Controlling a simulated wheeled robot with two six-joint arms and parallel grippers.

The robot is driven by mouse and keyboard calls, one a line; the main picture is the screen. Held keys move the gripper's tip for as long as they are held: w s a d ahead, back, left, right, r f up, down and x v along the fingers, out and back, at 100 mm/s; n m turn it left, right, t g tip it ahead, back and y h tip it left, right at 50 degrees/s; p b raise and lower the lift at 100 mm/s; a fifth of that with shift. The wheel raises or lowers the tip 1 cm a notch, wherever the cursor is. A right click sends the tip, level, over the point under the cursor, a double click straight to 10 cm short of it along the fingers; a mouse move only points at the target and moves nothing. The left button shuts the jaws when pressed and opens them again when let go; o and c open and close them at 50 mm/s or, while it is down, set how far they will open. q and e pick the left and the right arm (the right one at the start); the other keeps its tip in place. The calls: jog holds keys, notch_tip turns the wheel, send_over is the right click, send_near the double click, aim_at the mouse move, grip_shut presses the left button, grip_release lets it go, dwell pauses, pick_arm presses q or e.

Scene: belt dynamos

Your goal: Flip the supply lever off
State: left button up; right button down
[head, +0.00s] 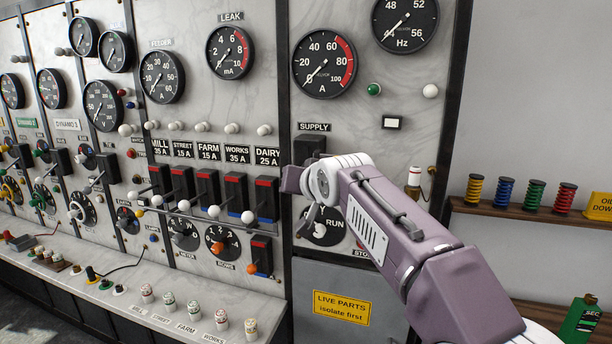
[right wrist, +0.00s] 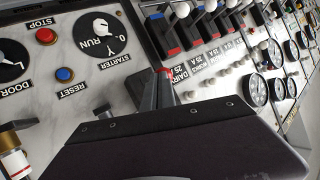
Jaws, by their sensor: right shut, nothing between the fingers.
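The supply switch (head: 309,148) is a dark block under the SUPPLY label (head: 314,127) in the head view. The lever's handle and position cannot be made out. My left gripper is not in view.
The row of black feeder levers (head: 206,188) with white knobs stands close to the left. The starter knob (right wrist: 101,28), red stop button (right wrist: 46,36) and blue reset button (right wrist: 64,74) are close by. A shelf (head: 528,213) holds several coloured coils at the right.

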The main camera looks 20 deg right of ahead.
pick_arm(q)
jog(key=p, duration=0.3)
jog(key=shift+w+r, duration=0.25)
pick_arm(e)
jog(key=shift+w+r, duration=0.35)
jog(key=shift+r, duration=0.2)
